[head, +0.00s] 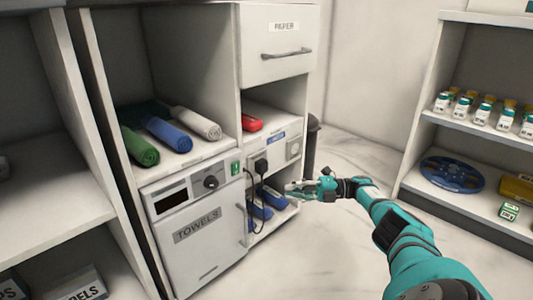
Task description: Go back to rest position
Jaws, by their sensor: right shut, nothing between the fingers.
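My right arm reaches in from the lower right in the head view. Its gripper (296,187) is shut and empty, in front of the lower right opening of the white cabinet (226,119). Blue items (268,197) lie on the low shelf just behind and left of the fingers; I cannot tell whether the fingers touch them. My left gripper is not in view.
Rolled green (138,146), blue (168,134) and white (196,122) towels lie on a cabinet shelf. A black plug (260,167) with a hanging cord is left of the gripper. A shelf unit (470,130) with bottles stands at right. Floor between is clear.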

